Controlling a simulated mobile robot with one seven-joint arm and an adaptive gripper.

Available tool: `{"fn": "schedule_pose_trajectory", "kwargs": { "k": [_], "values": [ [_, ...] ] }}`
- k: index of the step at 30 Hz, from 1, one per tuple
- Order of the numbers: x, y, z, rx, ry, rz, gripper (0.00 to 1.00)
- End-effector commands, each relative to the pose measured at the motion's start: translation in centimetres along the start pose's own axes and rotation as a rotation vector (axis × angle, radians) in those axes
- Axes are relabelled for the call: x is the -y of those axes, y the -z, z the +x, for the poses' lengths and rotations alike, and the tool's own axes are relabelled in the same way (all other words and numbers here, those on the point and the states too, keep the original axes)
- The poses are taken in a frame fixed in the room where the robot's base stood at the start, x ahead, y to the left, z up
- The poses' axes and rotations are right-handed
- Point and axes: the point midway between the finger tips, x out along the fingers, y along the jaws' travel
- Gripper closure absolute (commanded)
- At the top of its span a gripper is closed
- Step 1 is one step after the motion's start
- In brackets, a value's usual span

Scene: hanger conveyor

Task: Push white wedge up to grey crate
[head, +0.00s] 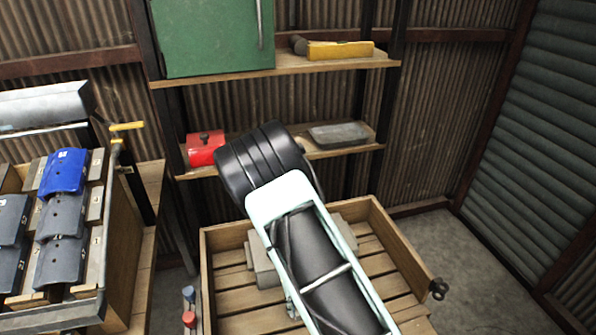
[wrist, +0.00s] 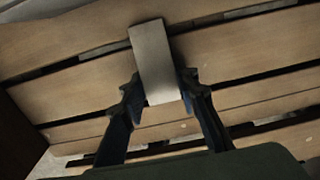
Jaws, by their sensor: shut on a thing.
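A pale grey-white block, which I take for the white wedge (wrist: 154,58), lies between the fingers of my gripper (wrist: 158,88) in the wrist view. My gripper is shut on it, one finger at each long side, over wooden slats. In the head view my arm hides the gripper and the wedge. A pale grey blocky thing (head: 263,268) shows on the slats left of my arm, and a similar part (head: 345,238) shows behind it. I cannot tell whether these belong to the grey crate.
A wooden slatted box (head: 222,237) with raised sides surrounds the work area. Shelves (head: 225,77) behind hold a green cabinet (head: 208,38), a yellow tool (head: 340,50), a red box (head: 205,148) and a grey tray (head: 338,134). A rack with blue and grey blocks (head: 62,172) stands left.

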Motion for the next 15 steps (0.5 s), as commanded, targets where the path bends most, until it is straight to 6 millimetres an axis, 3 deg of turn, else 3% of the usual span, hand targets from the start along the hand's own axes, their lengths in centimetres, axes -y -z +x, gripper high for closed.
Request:
{"fn": "schedule_pose_trajectory", "kwargs": {
  "k": [15],
  "values": [
    [0.0, -1.6, 0.0, 0.000, 0.000, -0.001, 0.89]
  ]
}}
